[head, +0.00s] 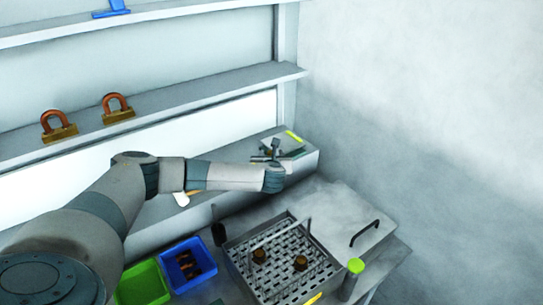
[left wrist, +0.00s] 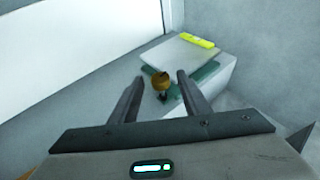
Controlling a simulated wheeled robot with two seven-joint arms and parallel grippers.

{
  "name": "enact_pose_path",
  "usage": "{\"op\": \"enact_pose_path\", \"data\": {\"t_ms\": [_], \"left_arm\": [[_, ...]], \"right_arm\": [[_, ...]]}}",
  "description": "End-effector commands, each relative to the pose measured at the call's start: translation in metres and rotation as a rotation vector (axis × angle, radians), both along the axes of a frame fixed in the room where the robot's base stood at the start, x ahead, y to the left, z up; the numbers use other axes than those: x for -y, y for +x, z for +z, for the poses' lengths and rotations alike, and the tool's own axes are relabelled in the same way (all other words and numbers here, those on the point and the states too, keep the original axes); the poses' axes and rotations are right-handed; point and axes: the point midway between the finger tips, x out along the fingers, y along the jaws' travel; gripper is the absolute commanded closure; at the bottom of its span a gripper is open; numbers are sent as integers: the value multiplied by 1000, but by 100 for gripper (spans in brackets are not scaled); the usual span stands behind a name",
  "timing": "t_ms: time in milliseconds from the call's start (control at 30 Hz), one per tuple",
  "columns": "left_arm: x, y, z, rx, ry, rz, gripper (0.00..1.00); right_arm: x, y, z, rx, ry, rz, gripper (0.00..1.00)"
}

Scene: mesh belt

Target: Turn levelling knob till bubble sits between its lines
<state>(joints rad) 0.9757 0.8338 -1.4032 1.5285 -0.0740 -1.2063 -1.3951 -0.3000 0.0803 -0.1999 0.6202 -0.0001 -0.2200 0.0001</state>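The brass levelling knob (left wrist: 161,82) shows in the left wrist view, with a dark slot or mark on top. It stands beside a pale plate (left wrist: 178,57) on a green base. A yellow-green level vial (left wrist: 197,41) lies on the plate's far edge; it also shows in the head view (head: 293,137). The bubble and its lines are too small to make out. My left gripper (head: 267,151) is open, and its two fingers (left wrist: 160,77) point at the knob, one on each side in the picture. Contact cannot be told. The knob is hidden in the head view. My right gripper is out of view.
Two padlocks (head: 117,108) with copper-coloured shackles sit on the shelf (head: 210,101) above. Below are a green bin (head: 142,285), a blue bin (head: 172,262) with brown parts, and a mesh belt (head: 262,282) carrying brown pieces. A green-topped post (head: 356,265) stands beside it.

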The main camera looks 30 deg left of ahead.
Motion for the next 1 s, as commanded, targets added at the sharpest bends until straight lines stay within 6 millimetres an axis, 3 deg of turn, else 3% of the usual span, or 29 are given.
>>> {"op": "enact_pose_path", "data": {"t_ms": [467,1000], "left_arm": [[11,-16,5,0,-1,-2,57],[53,-80,36,1,-3,-4,57]], "right_arm": [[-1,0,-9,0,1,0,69],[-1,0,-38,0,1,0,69]]}}
